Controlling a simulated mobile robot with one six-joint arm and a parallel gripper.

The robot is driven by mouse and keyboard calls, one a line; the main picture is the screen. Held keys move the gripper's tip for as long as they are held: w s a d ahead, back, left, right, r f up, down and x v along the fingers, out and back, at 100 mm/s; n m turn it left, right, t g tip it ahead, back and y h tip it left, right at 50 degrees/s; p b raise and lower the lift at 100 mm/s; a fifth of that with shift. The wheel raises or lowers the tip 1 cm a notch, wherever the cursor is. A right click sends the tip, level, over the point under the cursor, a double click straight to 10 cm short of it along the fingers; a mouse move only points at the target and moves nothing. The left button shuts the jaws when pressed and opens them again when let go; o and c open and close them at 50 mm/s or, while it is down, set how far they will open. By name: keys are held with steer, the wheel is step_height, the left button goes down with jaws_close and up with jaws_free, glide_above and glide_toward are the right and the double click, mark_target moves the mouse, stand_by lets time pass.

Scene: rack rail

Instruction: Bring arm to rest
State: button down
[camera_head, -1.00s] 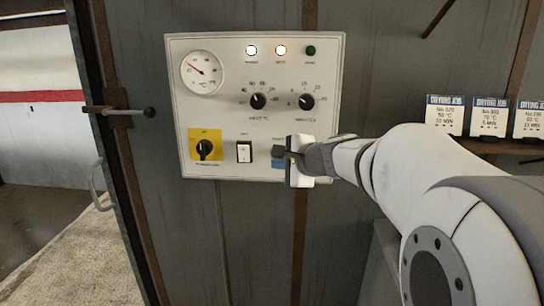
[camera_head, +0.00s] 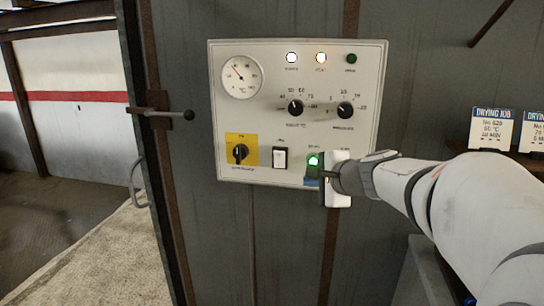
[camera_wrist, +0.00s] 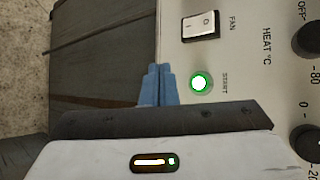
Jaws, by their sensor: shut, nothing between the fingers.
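My arm reaches in from the right in the head view, with my gripper (camera_head: 312,181) at the lower right of the grey-white control panel (camera_head: 260,110). Its blue fingers are shut together and empty. In the wrist view the fingers (camera_wrist: 158,85) lie just left of the round START button (camera_wrist: 201,83), which glows green. In the head view the lit button (camera_head: 313,160) shows just above the fingers. I cannot tell whether the fingers touch the panel.
The panel carries a round gauge (camera_head: 242,77), two black knobs, a yellow-backed rotary switch (camera_head: 240,150) and a white FAN rocker (camera_head: 280,157). A door latch (camera_head: 160,113) sticks out at left. Drying job cards (camera_head: 491,128) stand on a shelf at right.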

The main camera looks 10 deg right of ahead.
steer(key=s+a+f+n+g+h, duration=0.1)
steer(key=s+a+f+n+g, duration=0.15)
steer(key=s+f+n, duration=0.35)
steer(key=s+a+f+n+g, duration=0.2)
steer(key=s+f+n+g, duration=0.15)
steer(key=s, duration=0.45)
steer(key=s+d+f+n+g+h, duration=0.3)
steer(key=s+f+n, duration=0.4)
steer(key=s, duration=0.4)
steer(key=shift+d+h, duration=0.4)
steer(key=shift+h, duration=0.2)
